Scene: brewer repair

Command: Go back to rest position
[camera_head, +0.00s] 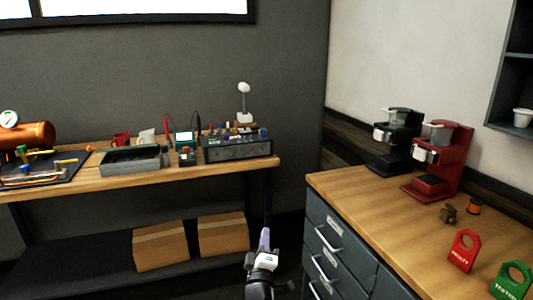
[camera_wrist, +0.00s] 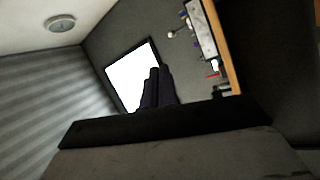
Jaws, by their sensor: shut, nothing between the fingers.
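My gripper (camera_head: 264,236) shows at the bottom middle of the head view, low in the gap between the workbench and the drawer cabinet. It points upward and holds nothing. In the wrist view, its two dark fingers (camera_wrist: 158,84) are together, in front of a bright window. It touches no object that I can see.
The wooden workbench (camera_head: 110,183) at left carries tools and a copper tank (camera_head: 27,136). Cardboard boxes (camera_head: 160,246) stand on its lower shelf. The drawer cabinet (camera_head: 370,185) at right carries a black brewer (camera_head: 397,140), a red brewer (camera_head: 441,160) and red and green tags.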

